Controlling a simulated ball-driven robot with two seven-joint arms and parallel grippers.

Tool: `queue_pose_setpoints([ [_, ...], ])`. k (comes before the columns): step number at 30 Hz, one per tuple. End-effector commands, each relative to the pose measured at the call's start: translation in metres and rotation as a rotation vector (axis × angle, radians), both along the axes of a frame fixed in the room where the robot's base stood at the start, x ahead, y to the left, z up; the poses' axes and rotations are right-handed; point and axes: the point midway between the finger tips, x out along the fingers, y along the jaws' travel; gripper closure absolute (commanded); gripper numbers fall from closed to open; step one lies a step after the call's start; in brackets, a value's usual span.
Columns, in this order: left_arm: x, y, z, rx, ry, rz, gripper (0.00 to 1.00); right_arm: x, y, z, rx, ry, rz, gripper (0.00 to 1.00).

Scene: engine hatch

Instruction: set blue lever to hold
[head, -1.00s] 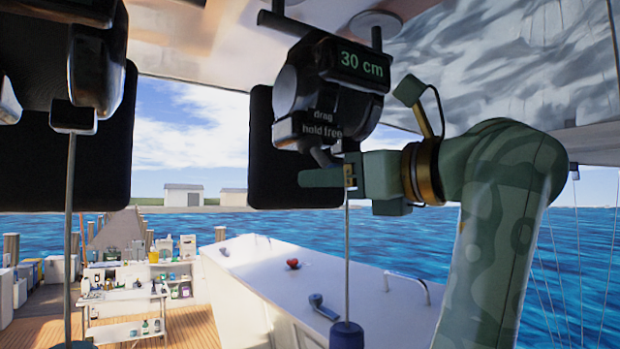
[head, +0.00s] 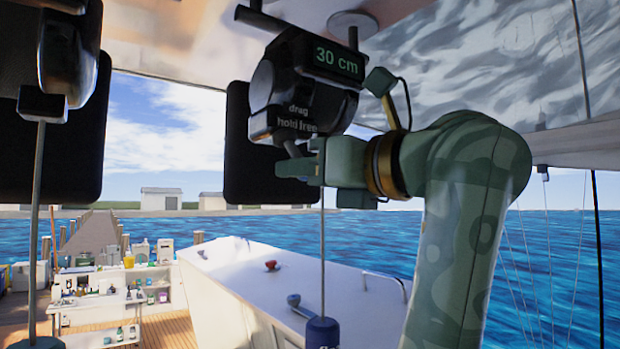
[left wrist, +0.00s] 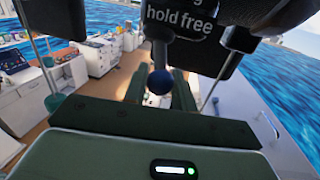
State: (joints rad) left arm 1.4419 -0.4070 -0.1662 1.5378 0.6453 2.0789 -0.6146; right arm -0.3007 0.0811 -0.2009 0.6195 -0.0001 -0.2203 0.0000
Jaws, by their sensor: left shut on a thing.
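The dark winch unit (head: 300,85) hangs from the ceiling, with a green "30 cm" display and a label reading "drag", "hold", "free". In the left wrist view, the blue lever's round knob (left wrist: 160,82) sits between the fingers of my left gripper (left wrist: 166,92), which is shut on it. The lever's shaft runs up below the word "hold" on the label (left wrist: 178,22). In the head view, my left gripper (head: 302,166) is just under the unit, and its fingers hide the knob. My right gripper is not in view.
A line hangs from the unit to a blue weight (head: 322,333). Another dark unit (head: 68,55) with its own line hangs at the left. Dark panels (head: 265,150) stand behind. Below are a white hatch top (head: 290,285) and a cluttered shelf (head: 100,300).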

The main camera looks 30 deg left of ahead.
Motion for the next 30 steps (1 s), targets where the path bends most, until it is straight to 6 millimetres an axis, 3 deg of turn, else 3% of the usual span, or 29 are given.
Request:
queue_pose_setpoints([
  [12, -0.02, 0.007, -0.004, 0.118, 0.281, -0.178, 0.96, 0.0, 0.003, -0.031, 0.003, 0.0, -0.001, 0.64],
  [30, -0.034, 0.016, 0.002, 0.227, 0.547, -0.34, 0.96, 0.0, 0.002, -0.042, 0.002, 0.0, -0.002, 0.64],
])
